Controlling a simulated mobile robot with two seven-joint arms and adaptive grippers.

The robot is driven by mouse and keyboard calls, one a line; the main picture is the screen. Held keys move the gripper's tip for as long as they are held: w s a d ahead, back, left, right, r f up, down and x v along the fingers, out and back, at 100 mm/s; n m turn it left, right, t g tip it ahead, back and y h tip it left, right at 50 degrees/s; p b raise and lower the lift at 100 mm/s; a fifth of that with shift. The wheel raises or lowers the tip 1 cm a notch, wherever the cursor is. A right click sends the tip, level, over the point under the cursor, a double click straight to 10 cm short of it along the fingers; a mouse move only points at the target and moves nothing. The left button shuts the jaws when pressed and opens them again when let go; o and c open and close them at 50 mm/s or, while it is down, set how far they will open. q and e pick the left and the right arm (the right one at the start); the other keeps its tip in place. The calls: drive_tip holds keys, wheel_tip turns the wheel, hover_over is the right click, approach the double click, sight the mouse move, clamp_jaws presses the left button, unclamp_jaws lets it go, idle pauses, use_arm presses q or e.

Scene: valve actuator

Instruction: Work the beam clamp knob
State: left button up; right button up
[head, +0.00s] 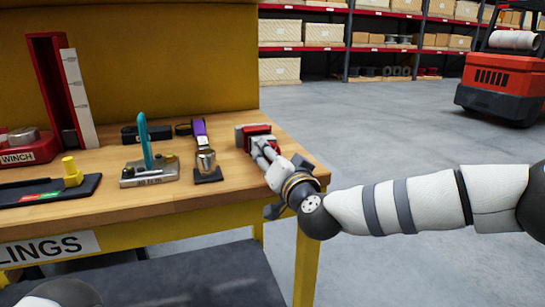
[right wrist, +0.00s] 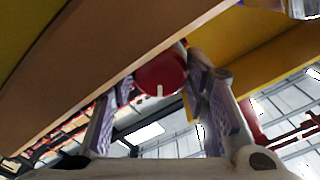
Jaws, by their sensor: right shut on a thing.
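The beam clamp is a small red and grey block (head: 257,131) at the right end of the wooden bench, partly hidden by my right gripper (head: 264,158). Its round red knob (right wrist: 160,74), with a white mark on its face, shows in the right wrist view. My right gripper has one finger on each side of the knob and is shut on it. My right arm comes in from the right, in front of the bench corner. My left gripper is not in view.
The bench (head: 225,183) also holds a purple-strapped ratchet (head: 203,150), a teal-handled device (head: 146,150), a black tray with a yellow knob (head: 72,172) and a red winch (head: 28,150). A yellow panel stands behind. Open floor lies right; a red forklift (head: 503,82) stands farther back.

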drive_tip(key=o, duration=1.1)
drive_tip(key=shift+o, duration=0.2)
drive_tip(key=shift+f, duration=0.1)
